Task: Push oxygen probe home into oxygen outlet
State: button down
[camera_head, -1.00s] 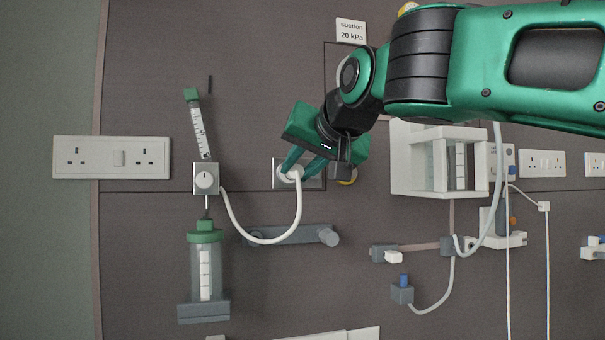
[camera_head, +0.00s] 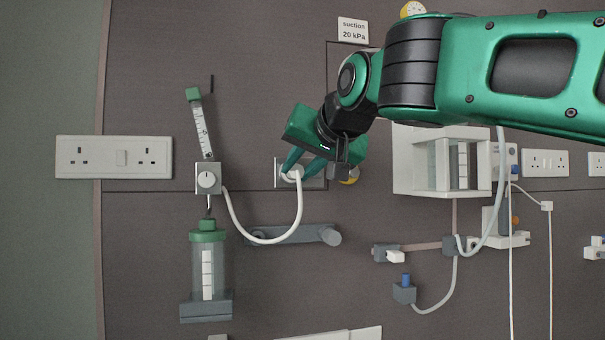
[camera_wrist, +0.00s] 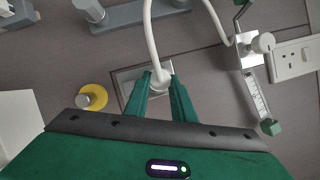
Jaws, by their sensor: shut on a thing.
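The white oxygen probe (camera_wrist: 161,78) sits at the end of a white hose, in front of the square wall outlet plate (camera_wrist: 128,76). In the head view the probe (camera_head: 292,174) is at the outlet plate (camera_head: 279,166) in the wall's middle. My gripper (camera_head: 295,172) reaches in from the right, and its green fingers are shut on the probe. The fingers (camera_wrist: 160,82) also show on either side of the probe in the wrist view. The fingers and probe hide the outlet's opening, so how deep the probe sits cannot be told.
The hose (camera_head: 262,240) loops left to a flowmeter (camera_head: 208,180) with a humidifier bottle (camera_head: 207,270) below. A grey rail bracket (camera_head: 300,234) is under the outlet. A yellow-ringed fitting (camera_wrist: 91,97) is close beside the gripper. A white box (camera_head: 440,162) stands right.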

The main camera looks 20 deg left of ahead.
jog(key=shift+w+a+r, duration=0.1)
jog(key=shift+w+a, duration=0.35)
jog(key=shift+w, duration=0.25)
jog(key=c, duration=1.4)
grip_release()
jog(key=f+v, duration=0.1)
jog(key=v, duration=1.3)
jog(key=shift+s+d+f, duration=0.2)
jog(key=shift+s, duration=0.25)
jog(key=shift+s, duration=0.1)
